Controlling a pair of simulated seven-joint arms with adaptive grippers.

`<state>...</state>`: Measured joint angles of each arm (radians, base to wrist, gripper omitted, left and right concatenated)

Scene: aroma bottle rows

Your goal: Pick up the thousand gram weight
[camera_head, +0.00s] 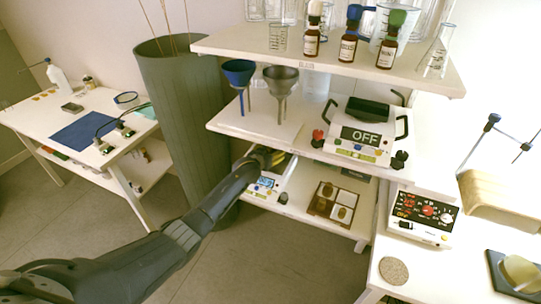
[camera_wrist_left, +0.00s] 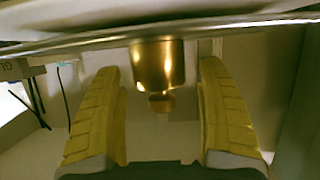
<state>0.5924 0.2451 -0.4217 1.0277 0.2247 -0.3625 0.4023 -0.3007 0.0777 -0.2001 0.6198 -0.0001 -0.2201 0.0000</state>
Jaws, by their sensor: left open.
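A shiny brass weight (camera_wrist_left: 158,68) with a small knob is in the left wrist view, its knob pointing down in the picture. I take it for the thousand gram weight; no marking is readable. My left gripper (camera_wrist_left: 163,75) is open, with one yellow finger on each side of the weight and a visible gap to both. In the head view the left gripper (camera_head: 268,158) reaches under the middle shelf, just above a white scale (camera_head: 266,184) with a lit blue display. The weight cannot be made out there, hidden by the gripper and shelf. My right gripper is not in view.
The middle shelf (camera_head: 257,128) hangs close above my left gripper, holding two funnels and a device reading OFF (camera_head: 366,137). A brown compartment box (camera_head: 321,208) lies right of the scale on the lower shelf. A tall grey-green bin (camera_head: 181,105) stands close left.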

